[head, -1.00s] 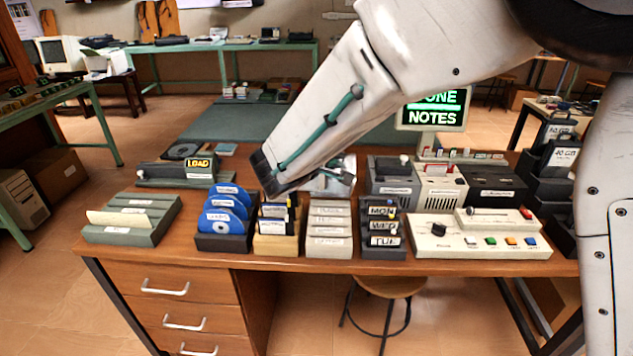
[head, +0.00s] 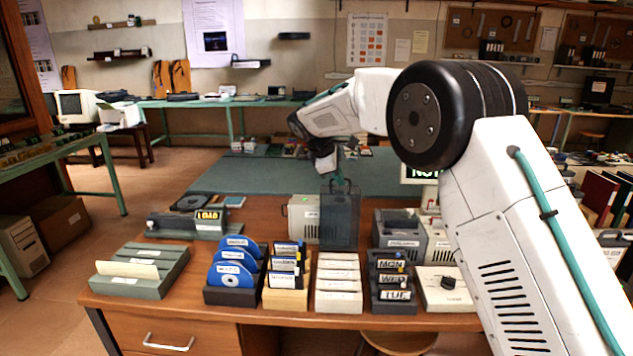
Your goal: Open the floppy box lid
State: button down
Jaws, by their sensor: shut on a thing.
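My gripper (head: 340,178) is raised above the back middle of the desk and points down. Its teal fingers are shut at the top edge of a dark, see-through panel, which looks like the floppy box lid (head: 340,222). The panel stands close to upright behind the row of light trays. The pale floppy box (head: 303,220) shows to the left of the panel, partly hidden by it. I cannot tell where the lid's hinge is, and the finger contact is small in the picture.
On the wooden desk (head: 255,322) stand a rack of blue discs (head: 233,268), a floppy tray (head: 287,278), light trays (head: 338,282) and a dark day-labelled rack (head: 391,280). Grey units (head: 400,232) stand right of the panel. My arm covers the right side.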

jog(key=shift+w+d+f, duration=0.15)
jog(key=shift+w, duration=0.35)
jog(key=shift+w+d+f, duration=0.1)
jog(key=shift+w+d, duration=0.05)
jog(key=shift+w, duration=0.3)
jog(key=c, duration=1.6)
grip_release()
jog(key=shift+o, duration=0.2)
jog(key=shift+a, duration=0.1)
jog(key=shift+s+a, duration=0.1)
jog(key=shift+a+r, duration=0.1)
jog(key=shift+r, duration=0.1)
jog(key=v, duration=0.7)
jog(key=shift+s+r, duration=0.15)
